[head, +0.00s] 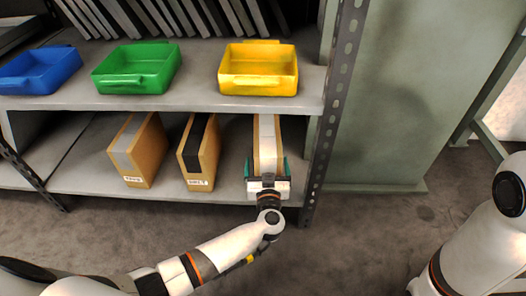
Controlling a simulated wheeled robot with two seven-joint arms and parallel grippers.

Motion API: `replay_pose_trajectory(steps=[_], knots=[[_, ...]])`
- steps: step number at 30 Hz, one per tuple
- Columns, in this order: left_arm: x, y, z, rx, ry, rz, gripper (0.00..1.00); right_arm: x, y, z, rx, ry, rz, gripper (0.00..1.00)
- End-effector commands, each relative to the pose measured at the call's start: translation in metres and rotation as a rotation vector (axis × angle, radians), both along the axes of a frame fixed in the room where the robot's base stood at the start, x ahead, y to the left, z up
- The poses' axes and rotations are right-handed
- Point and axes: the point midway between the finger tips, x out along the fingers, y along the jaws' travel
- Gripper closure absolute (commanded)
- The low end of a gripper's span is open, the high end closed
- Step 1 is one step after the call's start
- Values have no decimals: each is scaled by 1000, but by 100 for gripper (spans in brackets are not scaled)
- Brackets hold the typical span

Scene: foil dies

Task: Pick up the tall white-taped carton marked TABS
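The tall white-taped carton (267,135) stands on the lower shelf at the right, brown with a white strip along its top. My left gripper (268,170) is at its front end, with one teal-padded finger on each side of the carton. Whether the fingers press on its sides or stand slightly apart cannot be told. The gripper hides most of the carton's front, so its label cannot be read. My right arm shows at the right edge, and its gripper is out of view.
A grey-taped carton (138,150) and a black-taped carton (200,152) stand to the left, with small front labels. Blue (40,70), green (137,70) and yellow (258,83) bins sit on the shelf above. A perforated upright post (331,110) stands close to the right.

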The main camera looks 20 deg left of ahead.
Motion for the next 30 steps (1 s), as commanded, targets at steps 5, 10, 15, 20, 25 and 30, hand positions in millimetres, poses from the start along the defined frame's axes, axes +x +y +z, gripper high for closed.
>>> replay_pose_trajectory(steps=[5, 10, 15, 20, 25, 30], knots=[[1, 0, 1, 0, 0, 0, 6, 0, 0, 0, 0, 0, 0, 10], [1, 0, 1, 0, 0, 0, 23, 0, 0, 0, -1, -1, 0, 10], [1, 0, 1, 0, 0, 0, 51, 0, 0, -1, -1, -1, 0, 10], [1, 0, 3, 1, -5, 0, 75, -1, 0, 0, -1, -1, 0, 10], [1, 0, 3, -1, -4, 0, 75, 0, 0, 0, -1, -1, 0, 10], [1, 0, 8, -1, -4, 0, 75, 0, 0, 5, -1, -1, 0, 10]])
